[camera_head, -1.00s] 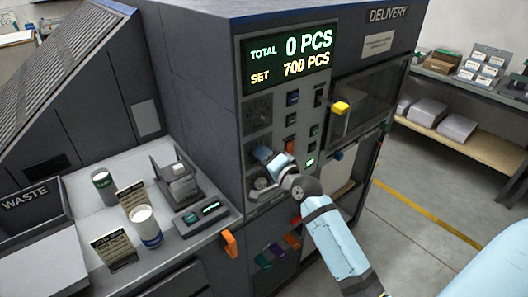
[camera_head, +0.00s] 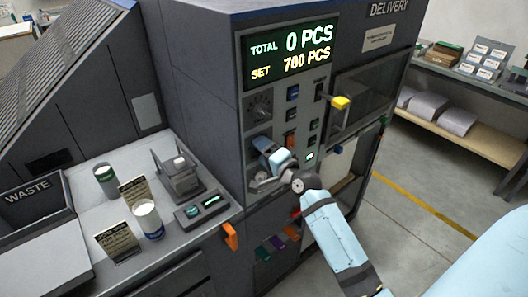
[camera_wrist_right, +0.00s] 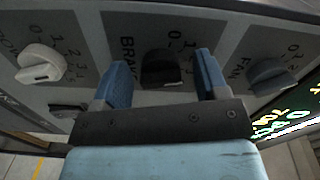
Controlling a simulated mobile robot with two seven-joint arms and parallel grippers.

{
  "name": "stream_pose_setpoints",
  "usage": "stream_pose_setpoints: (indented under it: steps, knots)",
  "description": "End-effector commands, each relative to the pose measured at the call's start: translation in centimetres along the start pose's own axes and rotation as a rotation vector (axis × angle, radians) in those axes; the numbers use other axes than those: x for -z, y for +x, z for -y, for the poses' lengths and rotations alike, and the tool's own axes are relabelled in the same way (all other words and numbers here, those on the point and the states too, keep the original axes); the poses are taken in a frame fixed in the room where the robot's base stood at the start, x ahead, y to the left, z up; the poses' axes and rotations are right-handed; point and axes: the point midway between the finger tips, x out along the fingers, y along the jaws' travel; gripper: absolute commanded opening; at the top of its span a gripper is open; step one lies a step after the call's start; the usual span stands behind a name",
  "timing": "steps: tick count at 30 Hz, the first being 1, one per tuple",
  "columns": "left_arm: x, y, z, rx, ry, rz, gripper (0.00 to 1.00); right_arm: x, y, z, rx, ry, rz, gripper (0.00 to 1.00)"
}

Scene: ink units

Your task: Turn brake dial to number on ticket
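The black brake dial (camera_wrist_right: 162,68) is in the right wrist view, under the letters "BRA" and a partly hidden number scale. My right gripper (camera_wrist_right: 156,78) is open, with its two blue fingers to the left and right of the dial and a gap on each side. In the head view the right gripper (camera_head: 263,146) is at the left column of the machine's panel and partly covers the dial area. Two printed cards, a front one (camera_head: 118,242) and a rear one (camera_head: 133,192), stand on the counter; their small print is unreadable. My left gripper is out of view.
A pale dial (camera_wrist_right: 40,64) and a fan dial (camera_wrist_right: 270,76) flank the brake dial. The display (camera_head: 290,52) reads TOTAL 0 PCS, SET 700 PCS. A yellow knob (camera_head: 341,103) sticks out at the panel's right. Cans and a small device (camera_head: 202,210) stand on the counter.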

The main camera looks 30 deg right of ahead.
Motion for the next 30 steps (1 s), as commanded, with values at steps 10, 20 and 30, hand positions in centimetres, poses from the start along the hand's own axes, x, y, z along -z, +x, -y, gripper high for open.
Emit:
stream_pose_setpoints:
  steps: [10, 20, 30]
  knots:
    - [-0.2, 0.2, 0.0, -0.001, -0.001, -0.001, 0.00, 0.0, -1.3, -0.2, -0.002, -0.001, 0.000, 0.67]
    - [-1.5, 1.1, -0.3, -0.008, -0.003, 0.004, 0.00, -0.1, -8.5, -0.3, -0.002, -0.002, 0.000, 0.67]
    - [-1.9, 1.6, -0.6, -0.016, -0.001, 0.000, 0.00, 0.0, -13.4, -0.1, -0.001, -0.001, 0.001, 0.67]
